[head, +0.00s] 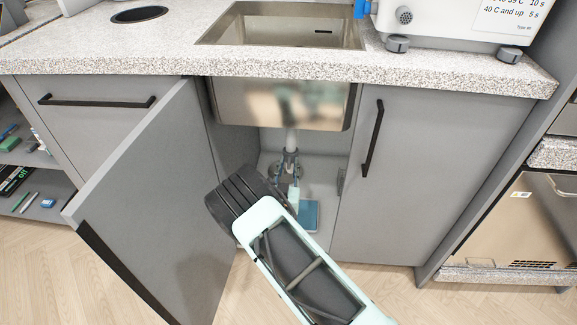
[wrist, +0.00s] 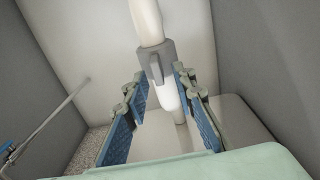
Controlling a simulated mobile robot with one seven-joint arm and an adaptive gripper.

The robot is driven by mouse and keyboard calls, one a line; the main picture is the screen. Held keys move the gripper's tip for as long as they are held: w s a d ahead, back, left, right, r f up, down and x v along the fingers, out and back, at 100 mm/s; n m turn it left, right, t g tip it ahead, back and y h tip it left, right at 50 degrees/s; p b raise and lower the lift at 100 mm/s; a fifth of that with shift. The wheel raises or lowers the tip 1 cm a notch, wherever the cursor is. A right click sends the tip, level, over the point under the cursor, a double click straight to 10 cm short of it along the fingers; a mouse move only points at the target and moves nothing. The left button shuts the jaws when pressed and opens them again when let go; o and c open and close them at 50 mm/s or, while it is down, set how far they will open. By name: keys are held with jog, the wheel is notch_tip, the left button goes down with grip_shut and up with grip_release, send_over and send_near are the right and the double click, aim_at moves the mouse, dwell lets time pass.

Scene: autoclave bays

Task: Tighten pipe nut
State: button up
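A white drain pipe (wrist: 147,22) runs down beneath the sink and carries a grey pipe nut (wrist: 153,64) with a raised tab on its side. In the head view the pipe (head: 291,139) comes down from the sink basin, and the nut is too small to make out clearly. My gripper (wrist: 160,82) is open, with its blue-padded fingers apart on either side of the pipe. The nut shows between and just beyond the fingertips. I see no contact with it. In the head view my arm reaches into the cabinet and hides part of the gripper.
The left cabinet door (head: 150,200) stands open beside my arm; the right door (head: 430,160) is shut. The sink basin (head: 280,105) hangs above the opening. A blue object (head: 309,215) lies on the cabinet floor. Grey cabinet walls flank the pipe closely.

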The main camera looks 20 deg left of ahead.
grip_shut()
jog(key=shift+d, duration=0.1)
jog(key=shift+w+d+n+g+y+p, duration=0.15)
jog(key=shift+d+n+g+y+p, duration=0.25)
jog(key=shift+n+y, duration=0.5)
jog(key=shift+w+d+n+g+y+p, duration=0.2)
jog(key=shift+d+n+g+y, duration=0.25)
jog(key=shift+y, duration=0.75)
jog(key=shift+w+d+n+g+y, duration=0.2)
jog(key=shift+n+g+y, duration=0.25)
jog(key=shift+n+y, duration=0.15)
jog(key=shift+w+d+n+g+y, duration=0.1)
jog(key=shift+d+n+g+y, duration=0.1)
jog(key=shift+n+g+y, duration=0.45)
jog(key=shift+w+d+n+g+y, duration=0.15)
jog(key=shift+d+n+g+y, duration=0.2)
jog(key=shift+y, duration=0.4)
jog(key=shift+a, duration=0.15)
jog(key=shift+o, duration=0.5)
grip_release()
jog(key=v, duration=1.2)
jog(key=shift+f, duration=0.1)
